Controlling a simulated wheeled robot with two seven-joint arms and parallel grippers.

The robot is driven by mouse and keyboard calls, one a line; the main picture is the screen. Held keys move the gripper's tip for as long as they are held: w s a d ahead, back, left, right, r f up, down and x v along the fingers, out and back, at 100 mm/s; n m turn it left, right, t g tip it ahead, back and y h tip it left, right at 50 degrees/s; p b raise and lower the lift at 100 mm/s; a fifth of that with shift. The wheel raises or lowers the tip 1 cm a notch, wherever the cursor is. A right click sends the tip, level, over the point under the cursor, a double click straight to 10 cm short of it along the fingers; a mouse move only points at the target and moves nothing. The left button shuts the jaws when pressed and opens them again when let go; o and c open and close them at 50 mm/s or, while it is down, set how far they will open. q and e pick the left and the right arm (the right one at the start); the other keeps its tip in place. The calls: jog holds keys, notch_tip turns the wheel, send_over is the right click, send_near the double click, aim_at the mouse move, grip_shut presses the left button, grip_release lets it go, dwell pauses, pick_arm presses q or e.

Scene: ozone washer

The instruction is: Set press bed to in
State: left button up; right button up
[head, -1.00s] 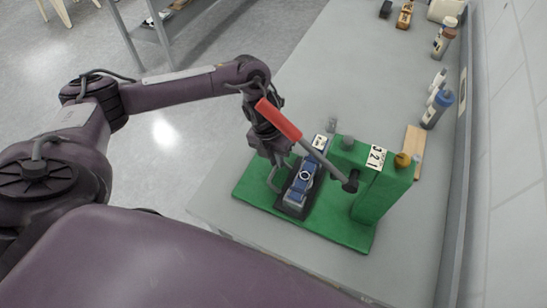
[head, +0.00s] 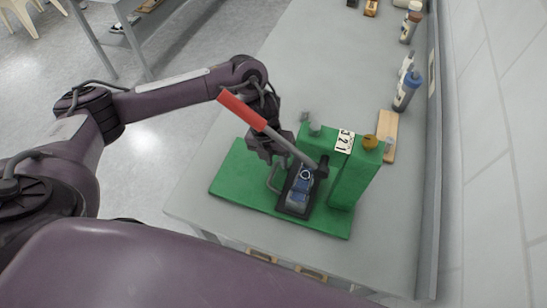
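A green press with a flat base (head: 235,180) and an upright block (head: 357,178) stands on the grey bench. A long lever with a red handle (head: 242,110) slants from a dark pivot at the upright, up to the left. The press bed, a dark tray (head: 293,210), carries a blue part (head: 299,187) beside the upright, partly under the lever. A thin grey loop (head: 272,180) shows at the bed's left side. My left gripper (head: 272,150) is just behind the lever, above that loop. Its fingertips are hidden, so its opening and any contact are unclear. My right gripper is not in view.
A white 3-2-1 label (head: 344,141) and a brass knob (head: 370,142) top the press. A wooden block (head: 387,134) and a blue-capped bottle (head: 406,90) stand near the wall at right. The bench (head: 300,70) behind the press is largely clear.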

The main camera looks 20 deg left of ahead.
pick_arm(q)
jog(key=shift+a+r, duration=0.15)
jog(key=shift+r, duration=0.3)
jog(key=v, duration=0.6)
jog(key=shift+r, duration=0.4)
